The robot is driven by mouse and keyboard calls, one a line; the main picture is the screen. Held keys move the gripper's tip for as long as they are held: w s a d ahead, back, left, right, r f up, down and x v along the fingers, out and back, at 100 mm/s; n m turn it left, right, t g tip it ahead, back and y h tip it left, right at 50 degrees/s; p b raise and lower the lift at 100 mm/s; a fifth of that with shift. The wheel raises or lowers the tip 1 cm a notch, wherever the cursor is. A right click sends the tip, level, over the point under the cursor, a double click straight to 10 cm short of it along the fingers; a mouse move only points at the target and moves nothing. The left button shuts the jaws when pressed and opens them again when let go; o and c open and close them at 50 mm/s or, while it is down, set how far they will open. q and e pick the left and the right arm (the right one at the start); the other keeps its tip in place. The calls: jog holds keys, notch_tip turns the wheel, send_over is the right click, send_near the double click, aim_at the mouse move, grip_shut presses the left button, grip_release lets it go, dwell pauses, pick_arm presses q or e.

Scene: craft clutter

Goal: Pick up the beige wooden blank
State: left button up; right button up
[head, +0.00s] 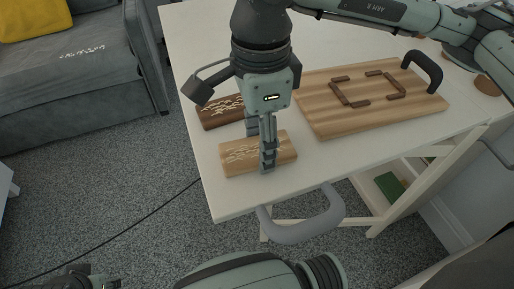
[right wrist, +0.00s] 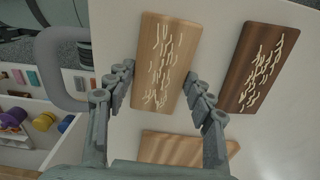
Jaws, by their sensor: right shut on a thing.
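The beige wooden blank (head: 238,160) is a flat light-wood rectangle with pale squiggly marks, near the left front of the white table. In the right wrist view the blank (right wrist: 170,50) lies between the two fingers. My right gripper (head: 267,160) points down over it and is shut across its width, one finger on each long side. The near finger hides part of the blank. I cannot see a clear gap between blank and table. A dark part of my left gripper (head: 85,280) shows at the bottom left edge; its fingers are unclear.
A dark brown blank (head: 218,112) with similar marks lies just behind, partly hidden by my gripper. A striped wooden board (head: 320,115) with brown strips and a dark handle (head: 424,68) lies to the right. A grey handle (head: 305,222) juts from the table's front edge.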

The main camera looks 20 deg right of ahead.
jog(key=c, duration=0.3)
jog(key=shift+r, duration=0.15)
jog(key=shift+c, duration=0.2)
